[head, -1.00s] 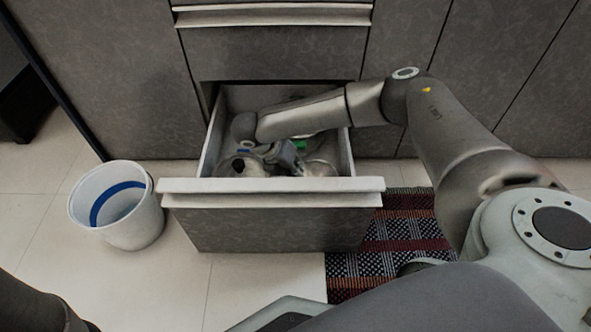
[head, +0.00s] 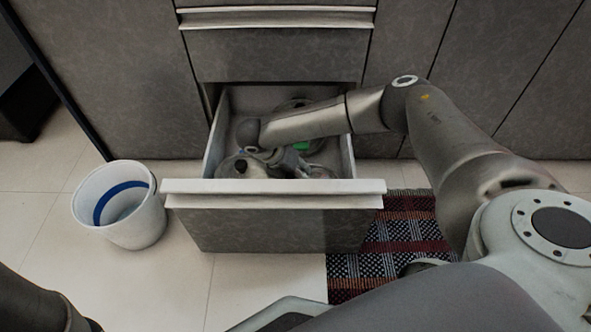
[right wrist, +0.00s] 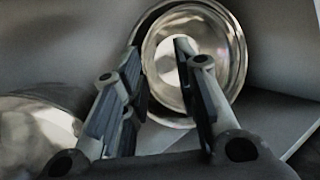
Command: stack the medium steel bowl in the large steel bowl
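A shiny round steel bowl (right wrist: 216,58) shows in the right wrist view, tilted with its opening towards the camera, just beyond and between my fingers. A second curved steel piece (right wrist: 35,135) is at the left edge, cut off by the frame. I cannot tell which is medium or large. My right gripper (right wrist: 157,60) has its fingers apart, with the bowl's rim behind them; no firm hold shows. In the head view the right gripper (head: 285,160) is down in the open drawer (head: 275,188), partly hidden by my arm. My left gripper is out of view.
A steel piece with a dark knob (head: 241,168) lies at the drawer's left front. A round item (head: 294,104) is at the back, behind my arm. A green item (head: 301,146) lies near the right. A white bucket (head: 120,215) and patterned rug (head: 390,245) are on the floor.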

